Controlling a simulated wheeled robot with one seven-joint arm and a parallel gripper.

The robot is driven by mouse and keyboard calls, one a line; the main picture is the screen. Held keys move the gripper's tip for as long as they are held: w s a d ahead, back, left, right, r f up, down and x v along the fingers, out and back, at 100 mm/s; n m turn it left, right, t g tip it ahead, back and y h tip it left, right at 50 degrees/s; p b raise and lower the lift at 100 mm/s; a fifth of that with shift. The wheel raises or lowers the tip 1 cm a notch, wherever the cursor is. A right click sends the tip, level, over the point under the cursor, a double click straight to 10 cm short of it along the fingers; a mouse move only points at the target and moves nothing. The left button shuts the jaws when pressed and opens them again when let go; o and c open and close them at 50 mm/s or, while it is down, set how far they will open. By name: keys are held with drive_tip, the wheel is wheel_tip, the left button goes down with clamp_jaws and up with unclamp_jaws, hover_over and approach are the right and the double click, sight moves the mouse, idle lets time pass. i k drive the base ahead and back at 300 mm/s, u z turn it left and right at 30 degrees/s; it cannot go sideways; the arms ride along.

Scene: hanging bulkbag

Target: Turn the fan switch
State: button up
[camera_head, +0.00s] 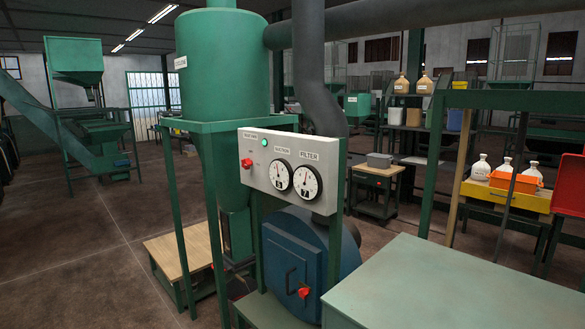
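A light grey control panel (258,182) stands in the middle of the head view, on green posts. A red knob (246,163) sits at its left side, likely the fan switch; its label is too small to read surely. A green lamp (264,142) is above and right of the knob. Two round gauges, suction (280,175) and filter (306,182), are on the panel's right half. A second red knob (304,292) is on the blue fan housing (280,250) below. My gripper is not in view.
A green cyclone tank (222,60) on a frame rises behind the panel, with grey ducts (310,70) beside it. A pale green tabletop (460,285) fills the lower right. A wooden platform (180,248) stands lower left. Open floor (70,250) lies at the left.

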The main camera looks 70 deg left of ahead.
sight(246, 163)
drive_tip(key=u, duration=2.55)
drive_tip(key=k, duration=0.6)
drive_tip(key=z, duration=0.1)
drive_tip(key=i, duration=1.4)
drive_tip(key=u, duration=0.75)
